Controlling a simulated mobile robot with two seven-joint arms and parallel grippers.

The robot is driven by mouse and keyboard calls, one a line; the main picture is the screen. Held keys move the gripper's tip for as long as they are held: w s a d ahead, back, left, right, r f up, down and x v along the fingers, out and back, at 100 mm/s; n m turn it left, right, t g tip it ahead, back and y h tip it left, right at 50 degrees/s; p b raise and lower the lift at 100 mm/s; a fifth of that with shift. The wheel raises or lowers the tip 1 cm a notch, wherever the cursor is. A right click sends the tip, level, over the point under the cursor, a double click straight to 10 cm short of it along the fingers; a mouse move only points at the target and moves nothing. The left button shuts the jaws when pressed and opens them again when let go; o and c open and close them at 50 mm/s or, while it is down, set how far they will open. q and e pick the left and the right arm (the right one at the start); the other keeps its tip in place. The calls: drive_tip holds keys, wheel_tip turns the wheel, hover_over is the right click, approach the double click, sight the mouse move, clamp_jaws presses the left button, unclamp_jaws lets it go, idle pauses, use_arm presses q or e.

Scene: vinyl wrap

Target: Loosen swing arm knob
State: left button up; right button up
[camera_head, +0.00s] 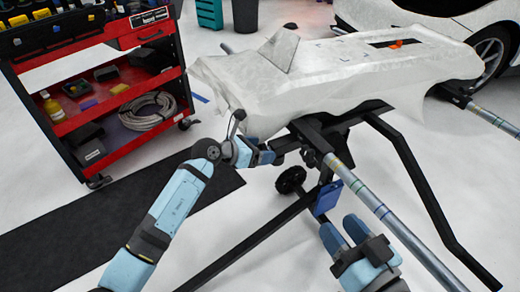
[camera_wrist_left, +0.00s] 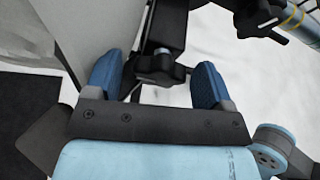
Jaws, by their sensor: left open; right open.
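A black lobed knob (camera_wrist_left: 160,68) shows in the left wrist view under a dark bar of the stand. My left gripper (camera_wrist_left: 158,88) is open, with one blue finger on each side of the knob. I cannot tell whether the fingers touch it. In the head view my left gripper (camera_head: 266,155) is at the stand's black frame, below the draped panel's front edge, and the knob is not clear there. My right gripper (camera_head: 345,232) is open and empty, low in the picture, left of the grey tube.
A white-wrapped panel (camera_head: 330,72) rests on the black stand (camera_head: 405,160). A grey tube (camera_head: 385,212) runs toward the bottom right. A second dark knob (camera_wrist_left: 262,17) shows at the wrist view's top right. A red tool cart (camera_head: 110,125) stands at the left.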

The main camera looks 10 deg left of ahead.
use_arm(q)
drive_tip(key=p+v, duration=0.4)
drive_tip(key=v, duration=0.9)
drive_tip(key=shift+s+a, duration=0.15)
drive_tip(key=shift+a, duration=0.15)
use_arm(e)
wheel_tip(320, 180, up, 6)
drive_tip(key=t, duration=0.2)
drive_tip(key=shift+s+d+r+m+t, duration=0.2)
drive_tip(key=shift+d+m+t, duration=0.1)
drive_tip(key=shift+t, duration=0.1)
